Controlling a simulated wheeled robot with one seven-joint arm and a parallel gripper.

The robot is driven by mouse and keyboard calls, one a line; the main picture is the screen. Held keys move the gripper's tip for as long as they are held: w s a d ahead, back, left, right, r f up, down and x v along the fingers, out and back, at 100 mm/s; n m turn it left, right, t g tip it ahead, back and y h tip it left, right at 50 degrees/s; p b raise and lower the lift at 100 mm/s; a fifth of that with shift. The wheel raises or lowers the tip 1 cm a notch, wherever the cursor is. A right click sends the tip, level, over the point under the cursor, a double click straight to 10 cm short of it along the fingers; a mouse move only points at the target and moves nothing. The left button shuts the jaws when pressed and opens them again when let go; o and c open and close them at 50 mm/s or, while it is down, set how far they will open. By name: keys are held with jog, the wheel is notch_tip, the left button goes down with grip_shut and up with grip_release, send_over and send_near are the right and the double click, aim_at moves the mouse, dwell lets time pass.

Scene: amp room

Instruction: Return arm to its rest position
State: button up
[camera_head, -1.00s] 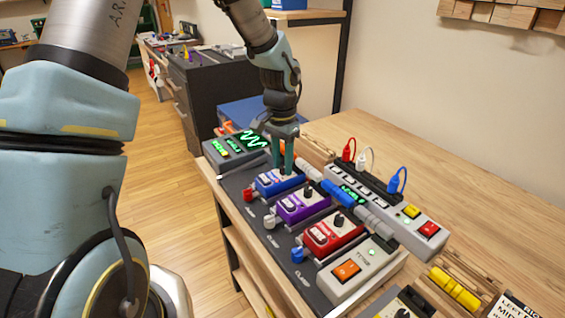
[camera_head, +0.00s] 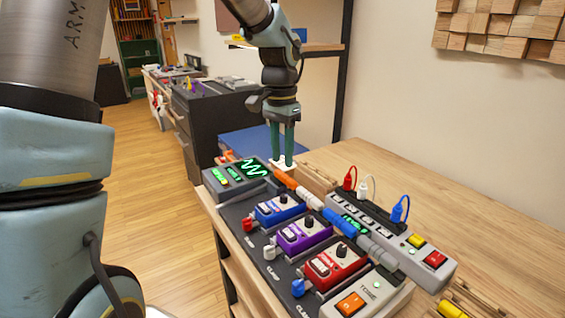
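My gripper (camera_head: 282,160) points down over the back end of the pedal bench, its two teal fingers apart with a narrow gap between them. A small white piece (camera_head: 284,166) shows at the fingertips. I cannot tell whether it is part of the tips, touching them or behind them. My arm comes in from the upper left, and its near links fill the left side of the view. The blue pedal (camera_head: 276,211) lies in front of the gripper and apart from it, its black knob uncovered.
A purple pedal (camera_head: 302,236) and a red pedal (camera_head: 333,266) follow on the dark board. A grey box with a green wave screen (camera_head: 240,174) stands left of the gripper. A power strip with coloured plugs (camera_head: 386,236) lies right. The wooden tabletop (camera_head: 450,200) behind is mostly bare.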

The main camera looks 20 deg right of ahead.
dwell(0.3)
jog(key=s+a+f+n+t, duration=0.1)
jog(key=a+n, duration=0.5)
jog(key=a, duration=0.9)
jog(key=s+a+f+n, duration=0.3)
jog(key=a+n, duration=0.3)
jog(key=a, duration=0.9)
jog(key=shift+s+a+t, duration=0.2)
jog(key=shift+a+t, duration=0.2)
